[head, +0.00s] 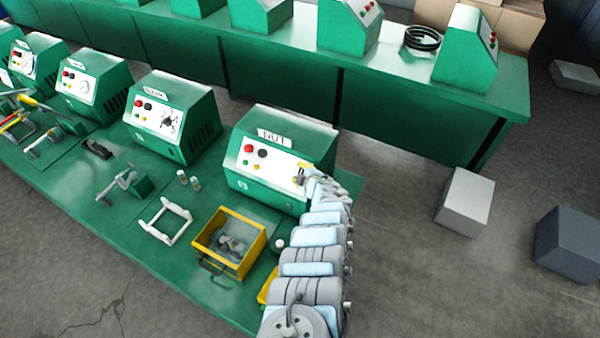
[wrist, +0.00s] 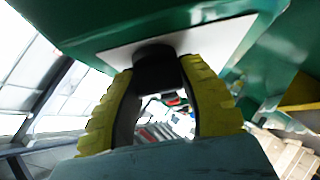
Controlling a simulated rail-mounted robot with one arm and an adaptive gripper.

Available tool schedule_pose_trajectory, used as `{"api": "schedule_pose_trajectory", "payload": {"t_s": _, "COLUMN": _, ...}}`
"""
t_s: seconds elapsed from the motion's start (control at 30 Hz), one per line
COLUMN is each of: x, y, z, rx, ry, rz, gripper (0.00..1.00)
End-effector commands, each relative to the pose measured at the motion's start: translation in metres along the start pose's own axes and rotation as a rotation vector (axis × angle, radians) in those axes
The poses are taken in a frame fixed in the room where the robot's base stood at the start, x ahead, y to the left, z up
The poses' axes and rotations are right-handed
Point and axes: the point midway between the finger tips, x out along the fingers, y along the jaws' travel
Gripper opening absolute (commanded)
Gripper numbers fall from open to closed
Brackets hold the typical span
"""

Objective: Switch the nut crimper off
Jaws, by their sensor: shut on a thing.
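The nut crimper (head: 265,187) is a green box with a slanted white panel and a sign reading NUT (head: 272,138). A red button (head: 248,148) and a black button (head: 263,153) sit at the panel's left, above small yellow and green dots. My gripper (head: 302,172) is at the right part of this panel and hides what lies under it there. In the wrist view, the yellow fingers of my gripper (wrist: 156,75) are closed on either side of a round black knob (wrist: 154,68) on the white panel. The knob's pointer position cannot be seen.
The bend crimper (head: 172,122) stands to the left in the same row. A yellow-rimmed bin (head: 205,236) with grey parts and a white frame (head: 165,221) are on the table in front. Boxes (head: 465,201) stand on the floor at right.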

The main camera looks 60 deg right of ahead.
Motion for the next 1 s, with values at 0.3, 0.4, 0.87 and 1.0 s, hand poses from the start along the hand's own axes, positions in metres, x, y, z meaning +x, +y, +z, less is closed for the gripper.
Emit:
{"api": "schedule_pose_trajectory", "payload": {"t_s": 0.3, "x": 0.000, "y": -0.001, "z": 0.000, "rx": 0.000, "ry": 0.000, "rz": -0.001, "gripper": 0.70}}
{"api": "schedule_pose_trajectory", "payload": {"t_s": 0.4, "x": 0.000, "y": -0.001, "z": 0.000, "rx": 0.000, "ry": 0.000, "rz": 0.000, "gripper": 0.70}}
{"api": "schedule_pose_trajectory", "payload": {"t_s": 0.87, "x": -0.015, "y": 0.001, "z": -0.001, "rx": -0.002, "ry": -0.001, "rz": 0.000, "gripper": 0.70}}
{"api": "schedule_pose_trajectory", "payload": {"t_s": 1.0, "x": -0.024, "y": 0.000, "z": -0.003, "rx": 0.001, "ry": 0.003, "rz": 0.000, "gripper": 0.70}}
